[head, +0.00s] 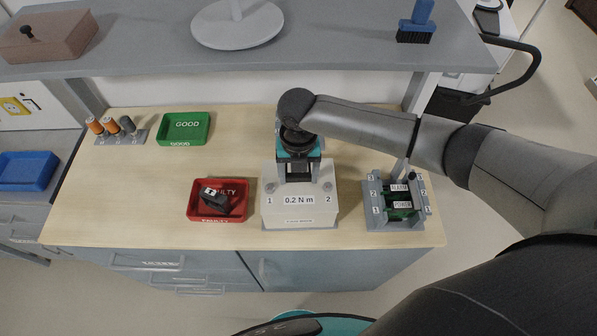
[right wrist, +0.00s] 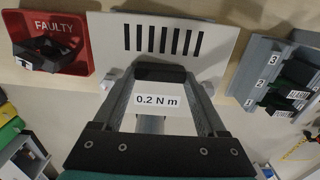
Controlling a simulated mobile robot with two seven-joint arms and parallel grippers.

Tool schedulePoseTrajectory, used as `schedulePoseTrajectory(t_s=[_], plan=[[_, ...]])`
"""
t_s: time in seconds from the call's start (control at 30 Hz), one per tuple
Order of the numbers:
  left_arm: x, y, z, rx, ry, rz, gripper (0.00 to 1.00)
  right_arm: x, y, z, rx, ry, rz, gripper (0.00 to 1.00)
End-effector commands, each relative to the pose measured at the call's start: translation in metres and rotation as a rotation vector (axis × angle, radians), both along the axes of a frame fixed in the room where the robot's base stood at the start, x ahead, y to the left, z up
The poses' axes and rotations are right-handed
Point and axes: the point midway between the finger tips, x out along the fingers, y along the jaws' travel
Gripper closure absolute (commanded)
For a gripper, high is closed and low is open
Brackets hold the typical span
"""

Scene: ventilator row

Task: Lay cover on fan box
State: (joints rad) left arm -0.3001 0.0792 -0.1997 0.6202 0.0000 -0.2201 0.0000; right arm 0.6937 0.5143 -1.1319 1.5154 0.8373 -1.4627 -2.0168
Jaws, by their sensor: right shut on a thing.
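The white cover (head: 300,215) has a "0.2 N m" label, and the right wrist view shows a row of dark slots in its top (right wrist: 165,38). Small screw-like pieces stand at its left and right, by the marks 1 and 2. My right gripper (head: 298,176) points down at its middle, fingers spread around a black bar-like grip (right wrist: 160,73) and shut on it. The cover hides the fan box beneath. A thin grey base edge (head: 265,246) shows below; I cannot tell whether the cover touches the box. My left gripper is out of view.
Left of the cover stands a red FAULTY tray (head: 191,213) holding a black part (head: 215,202). A green GOOD tray (head: 168,130) is farther back. A grey numbered rack (head: 372,224) with green-and-black modules stands close on the right. A grey shelf (head: 330,55) overhangs the back.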

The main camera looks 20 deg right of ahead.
Motion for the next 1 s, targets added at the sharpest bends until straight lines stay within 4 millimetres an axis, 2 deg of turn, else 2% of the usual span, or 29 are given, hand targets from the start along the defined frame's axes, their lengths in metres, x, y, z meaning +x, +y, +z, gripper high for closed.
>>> schedulePoseTrajectory(t_s=[0.27, 0.3, 0.5, 0.8, 1.0], plan=[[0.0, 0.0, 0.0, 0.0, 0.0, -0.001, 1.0, 0.0, 0.0, 0.0, 0.0, 0.0, 0.001, 0.92], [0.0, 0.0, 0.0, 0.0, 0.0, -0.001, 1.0, 0.0, 0.0, 0.0, 0.0, -0.001, 0.001, 0.25], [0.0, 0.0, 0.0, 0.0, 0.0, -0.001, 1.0, 0.0, 0.0, 0.0, 0.0, -0.001, 0.001, 0.02], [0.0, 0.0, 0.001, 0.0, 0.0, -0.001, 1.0, 0.0, 0.0, 0.001, -0.001, 0.0, 0.0, 0.0], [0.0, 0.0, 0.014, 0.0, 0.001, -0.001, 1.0, 0.0, 0.0, 0.013, -0.001, 0.0, 0.0, 0.0]])
